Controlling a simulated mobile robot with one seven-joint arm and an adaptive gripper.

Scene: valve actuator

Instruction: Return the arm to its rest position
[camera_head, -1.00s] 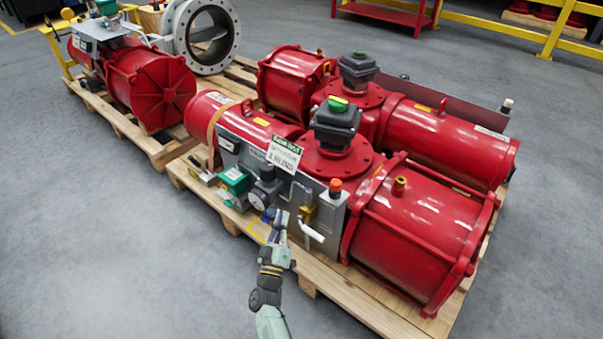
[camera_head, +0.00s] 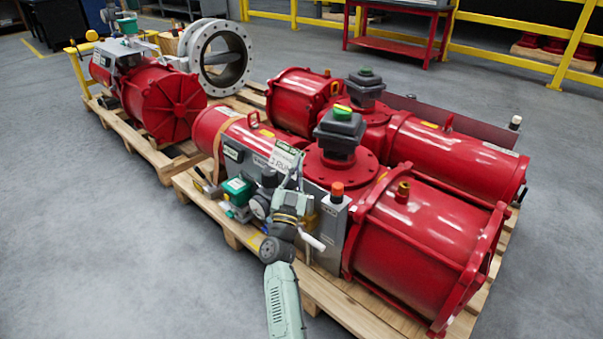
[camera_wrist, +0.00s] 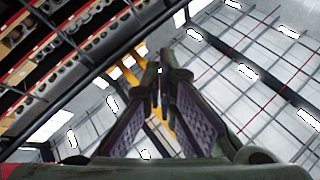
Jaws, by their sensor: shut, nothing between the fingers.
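My gripper (camera_wrist: 160,78) is shut and empty in the wrist view, its two padded fingers meeting at the tips. That view looks up at the ceiling, so the gripper points upward. In the head view my green arm rises from the bottom centre, and its wrist is in front of the near red valve actuator (camera_head: 425,225). The arm covers part of the grey control panel (camera_head: 325,220), and the gripper's fingers are hard to make out there. I cannot tell how far the arm is from the panel.
The actuators lie on a wooden pallet (camera_head: 327,288). A green box (camera_head: 237,190) and a white-handled valve (camera_head: 311,241) are beside my arm. Another red actuator (camera_head: 165,100) and a flanged grey valve (camera_head: 222,55) are behind left. The grey floor (camera_head: 100,240) at the front left is clear.

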